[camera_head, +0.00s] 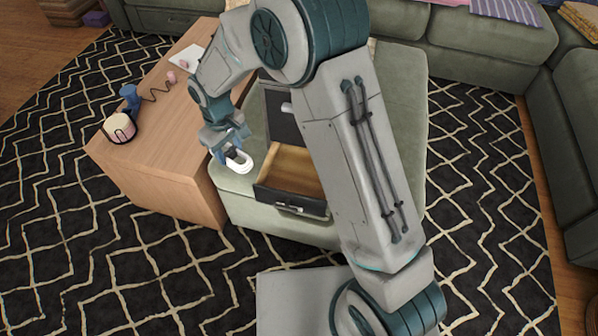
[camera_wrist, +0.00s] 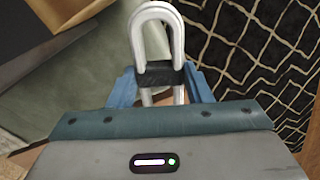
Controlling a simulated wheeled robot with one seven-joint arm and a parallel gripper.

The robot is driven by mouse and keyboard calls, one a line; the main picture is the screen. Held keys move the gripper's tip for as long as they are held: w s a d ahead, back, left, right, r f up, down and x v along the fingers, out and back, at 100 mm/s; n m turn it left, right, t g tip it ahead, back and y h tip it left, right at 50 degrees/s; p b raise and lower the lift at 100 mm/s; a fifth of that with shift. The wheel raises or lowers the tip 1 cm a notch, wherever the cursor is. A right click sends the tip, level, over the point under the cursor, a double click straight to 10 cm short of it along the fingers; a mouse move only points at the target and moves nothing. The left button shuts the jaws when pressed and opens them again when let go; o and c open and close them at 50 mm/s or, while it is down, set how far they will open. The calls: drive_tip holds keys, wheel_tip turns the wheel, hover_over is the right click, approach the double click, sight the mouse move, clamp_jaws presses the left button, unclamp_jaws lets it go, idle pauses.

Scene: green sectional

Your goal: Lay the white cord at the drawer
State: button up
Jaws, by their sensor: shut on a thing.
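The white cord (camera_head: 239,163) is a looped bundle with a dark band. My gripper (camera_head: 230,149) is shut on it, and the loop sticks out past the fingertips. In the wrist view the cord (camera_wrist: 156,42) stands out between the blue fingers of my gripper (camera_wrist: 160,88). The drawer (camera_head: 294,171) is pulled open, with a wooden inside and a dark front; its inside looks empty where it shows. The cord is held just left of the drawer, over the green seat. Part of the drawer unit is hidden behind my arm. In the wrist view a drawer edge (camera_wrist: 68,12) shows at the upper left.
The green sofa (camera_head: 480,40) runs behind and right. Patterned rug (camera_head: 90,270) covers the floor.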

drive_tip(key=b, duration=0.3)
hover_over(296, 188)
drive_tip(key=shift+s+d+f+b, duration=0.1)
drive_tip(key=shift+f+b, duration=0.4)
drive_tip(key=shift+f, duration=0.25)
wheel_tip(296, 188, down, 6)
drive_tip(key=shift+r+b, duration=0.15)
drive_tip(key=shift+b, duration=1)
drive_tip(key=shift+r, duration=0.1)
drive_tip(key=o, duration=0.6)
drive_tip(key=shift+f, duration=0.2)
drive_tip(key=shift+c, duration=0.2)
drive_tip(key=o, duration=0.4)
drive_tip(key=shift+o, duration=0.2)
